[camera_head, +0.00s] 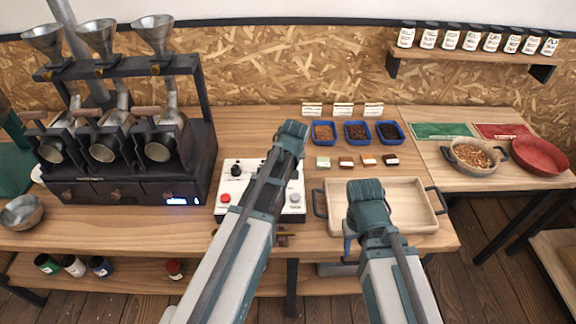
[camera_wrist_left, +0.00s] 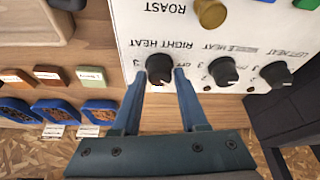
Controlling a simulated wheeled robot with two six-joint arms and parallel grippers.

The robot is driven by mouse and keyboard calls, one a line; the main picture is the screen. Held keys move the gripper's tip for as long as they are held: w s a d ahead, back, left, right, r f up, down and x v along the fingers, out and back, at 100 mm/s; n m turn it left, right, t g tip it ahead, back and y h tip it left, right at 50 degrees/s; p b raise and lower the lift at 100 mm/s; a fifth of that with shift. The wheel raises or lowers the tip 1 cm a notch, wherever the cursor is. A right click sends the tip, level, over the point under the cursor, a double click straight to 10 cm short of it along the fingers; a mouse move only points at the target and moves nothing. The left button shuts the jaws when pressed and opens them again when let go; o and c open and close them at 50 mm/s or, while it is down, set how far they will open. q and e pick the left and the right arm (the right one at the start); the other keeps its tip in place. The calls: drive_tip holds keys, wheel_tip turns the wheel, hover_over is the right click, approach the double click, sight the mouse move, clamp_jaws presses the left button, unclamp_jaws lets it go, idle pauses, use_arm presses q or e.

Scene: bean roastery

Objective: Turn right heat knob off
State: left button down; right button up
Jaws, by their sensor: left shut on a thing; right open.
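The right heat knob (camera_wrist_left: 160,68) is black and round on a white control panel (camera_wrist_left: 130,15), next to the label RIGHT HEAT. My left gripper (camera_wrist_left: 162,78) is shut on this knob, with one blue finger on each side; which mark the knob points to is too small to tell. In the head view the control box (camera_head: 228,208) stands on the table, and my left arm covers its middle, the right heat knob and the left fingers. My right gripper (camera_head: 350,246) points down at the near side of a wooden tray, open, partly hidden by its own arm.
The middle heat knob (camera_wrist_left: 223,71) and left heat knob (camera_wrist_left: 276,73) sit beside the right one. A brass roast knob (camera_wrist_left: 210,13) is close by. The wooden tray (camera_head: 410,225) and blue bean dishes (camera_head: 357,132) lie right of the box. The roaster (camera_head: 130,190) stands left.

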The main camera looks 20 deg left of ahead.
use_arm(q)
drive_tip(key=n+g+y, duration=0.1)
drive_tip(key=n, duration=0.2)
drive_tip(key=shift+w+d, duration=0.1)
drive_tip(key=shift+d, duration=0.05)
drive_tip(key=shift+n+g+y, duration=0.4)
drive_tip(key=shift+n+g, duration=0.1)
drive_tip(key=shift+n, duration=1.5)
drive_tip(key=shift+c, duration=2.2)
unclamp_jaws()
drive_tip(key=shift+f, duration=0.1)
drive_tip(key=p+v, duration=1.3)
drive_tip(key=v, duration=0.1)
